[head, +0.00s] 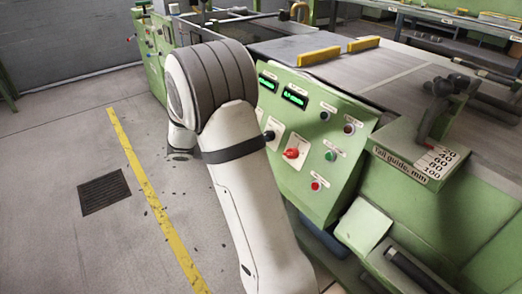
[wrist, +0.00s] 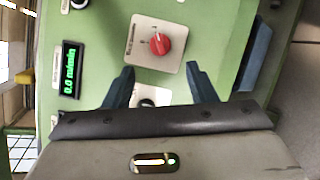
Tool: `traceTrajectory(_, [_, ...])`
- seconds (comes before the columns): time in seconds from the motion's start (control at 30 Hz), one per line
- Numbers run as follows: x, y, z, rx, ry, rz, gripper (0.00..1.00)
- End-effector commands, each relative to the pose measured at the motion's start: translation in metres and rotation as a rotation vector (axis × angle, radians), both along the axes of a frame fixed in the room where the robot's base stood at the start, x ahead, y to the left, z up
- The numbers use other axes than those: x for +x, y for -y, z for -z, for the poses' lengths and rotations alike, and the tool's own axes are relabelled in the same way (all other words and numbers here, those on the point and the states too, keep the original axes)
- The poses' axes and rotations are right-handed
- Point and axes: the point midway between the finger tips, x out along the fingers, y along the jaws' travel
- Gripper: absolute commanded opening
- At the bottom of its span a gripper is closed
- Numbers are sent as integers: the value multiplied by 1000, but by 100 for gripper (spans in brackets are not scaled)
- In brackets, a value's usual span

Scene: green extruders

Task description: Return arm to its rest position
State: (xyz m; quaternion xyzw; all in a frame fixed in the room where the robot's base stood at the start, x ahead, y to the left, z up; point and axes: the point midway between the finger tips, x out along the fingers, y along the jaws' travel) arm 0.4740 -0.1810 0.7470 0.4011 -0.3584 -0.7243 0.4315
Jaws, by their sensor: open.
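My gripper (wrist: 160,68) shows in the wrist view with its two dark blue fingers apart and nothing between them. It faces the green control panel (head: 318,115). A red rotary knob (wrist: 160,44) on a white plate lies just beyond the fingertips, seemingly apart from them. The same red knob (head: 291,153) shows in the head view, right of my arm. A black knob (wrist: 148,102) on a white plate shows between the fingers near the gripper body. In the head view my arm is bent in front of the panel and hides my gripper.
Two green displays (head: 294,97) and several buttons sit on the panel. A rail guide box (head: 410,152) and a grey machine bed (head: 370,75) lie to the right. The floor at the left is open, with a yellow line (head: 150,185) and a drain grate (head: 104,192).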

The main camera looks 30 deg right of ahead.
Motion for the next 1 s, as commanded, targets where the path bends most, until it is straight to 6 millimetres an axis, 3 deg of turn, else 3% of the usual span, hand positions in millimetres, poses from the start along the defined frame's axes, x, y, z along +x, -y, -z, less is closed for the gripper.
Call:
traceTrajectory(0.27, [0, 0, -1, 1, 0, 0, 51])
traceTrajectory(0.37, [-6, -2, -13, 28, 9, 8, 51])
traceTrajectory(0.57, [-50, -23, -76, 255, 75, 55, 51])
traceTrajectory(0.8, [-111, -75, -154, 641, 240, 78, 51])
traceTrajectory(1.0, [-146, -126, -218, 934, 428, 45, 51])
